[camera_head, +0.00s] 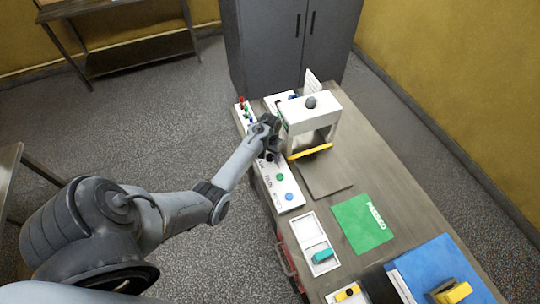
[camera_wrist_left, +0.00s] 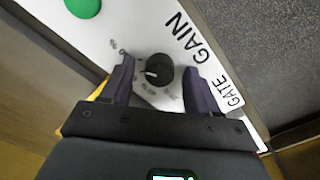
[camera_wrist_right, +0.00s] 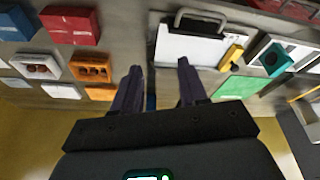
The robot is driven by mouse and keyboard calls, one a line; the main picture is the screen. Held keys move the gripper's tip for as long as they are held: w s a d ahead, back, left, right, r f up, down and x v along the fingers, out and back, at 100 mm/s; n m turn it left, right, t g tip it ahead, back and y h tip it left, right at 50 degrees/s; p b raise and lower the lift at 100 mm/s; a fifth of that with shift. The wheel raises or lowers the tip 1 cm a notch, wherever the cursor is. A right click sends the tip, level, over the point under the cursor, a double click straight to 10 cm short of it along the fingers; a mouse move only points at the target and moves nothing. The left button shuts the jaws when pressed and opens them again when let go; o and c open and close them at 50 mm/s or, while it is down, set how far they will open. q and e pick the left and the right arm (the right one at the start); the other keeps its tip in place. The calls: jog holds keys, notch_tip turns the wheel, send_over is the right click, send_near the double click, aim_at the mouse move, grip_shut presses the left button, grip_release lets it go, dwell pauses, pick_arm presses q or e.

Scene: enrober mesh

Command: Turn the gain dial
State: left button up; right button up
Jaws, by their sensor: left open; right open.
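The gain dial (camera_wrist_left: 158,70) is a round black knob with a white pointer mark. It sits on a white panel (camera_wrist_left: 215,60) beside the word GAIN, with scale marks around it. My left gripper (camera_wrist_left: 158,66) is open, with one finger on each side of the dial; I cannot tell whether they touch it. In the head view my left gripper (camera_head: 268,130) is over the far part of the white panel (camera_head: 268,178) and largely hides the dial. My right gripper (camera_wrist_right: 160,68) is open and empty above the bench; it is not visible in the head view.
A white press-like frame (camera_head: 312,112) with a yellow bar stands just right of my left gripper. The panel also carries a green button (camera_head: 288,196) and a blue one (camera_head: 280,177). A green PASSED mat (camera_head: 362,224) and a white tray (camera_head: 308,230) lie nearer.

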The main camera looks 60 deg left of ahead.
pick_arm(q)
jog(key=c, duration=1)
jog(key=shift+r+n+p, duration=0.1)
jog(key=shift+n+p, duration=0.2)
jog(key=shift+p, duration=0.05)
jog(key=shift+c, duration=0.2)
jog(key=n+p, duration=0.2)
jog(key=shift+n, duration=0.3)
jog(key=shift+n+p, duration=0.5)
jog(key=shift+n, duration=0.6)
jog(key=shift+n+p, duration=0.35)
jog(key=shift+n, duration=0.75)
